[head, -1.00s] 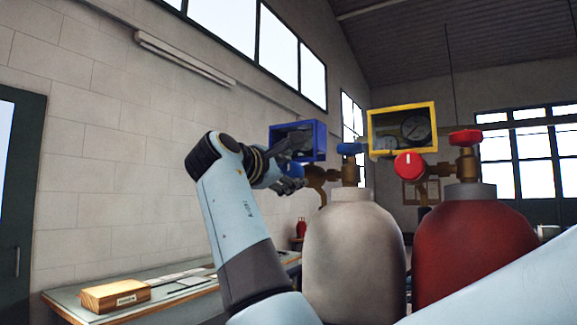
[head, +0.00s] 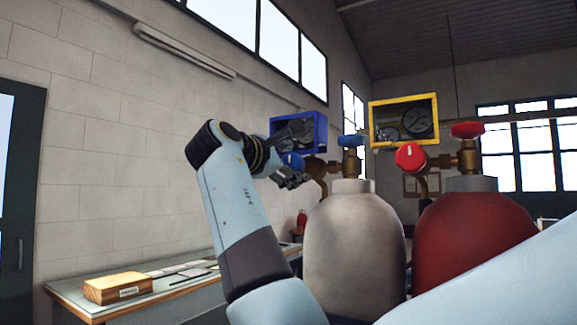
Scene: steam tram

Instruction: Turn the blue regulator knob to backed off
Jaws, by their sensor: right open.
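The blue regulator knob (head: 293,161) sits below the blue-framed gauge box (head: 321,133), on the brass fitting of the pale cylinder (head: 352,240). My right gripper (head: 299,156) is open at the knob, with one dark finger above it and one below. The upper finger covers part of the gauges in the blue box. I cannot tell whether the fingers touch the knob, and its pointer mark is not readable. My left gripper is not in view.
A blue valve handle (head: 350,141) tops the pale cylinder. To the right stand a red cylinder (head: 475,245), a red knob (head: 410,158), a red valve wheel (head: 467,130) and a yellow-framed gauge box (head: 436,120). A bench (head: 180,300) with a wooden block (head: 118,288) stands at lower left.

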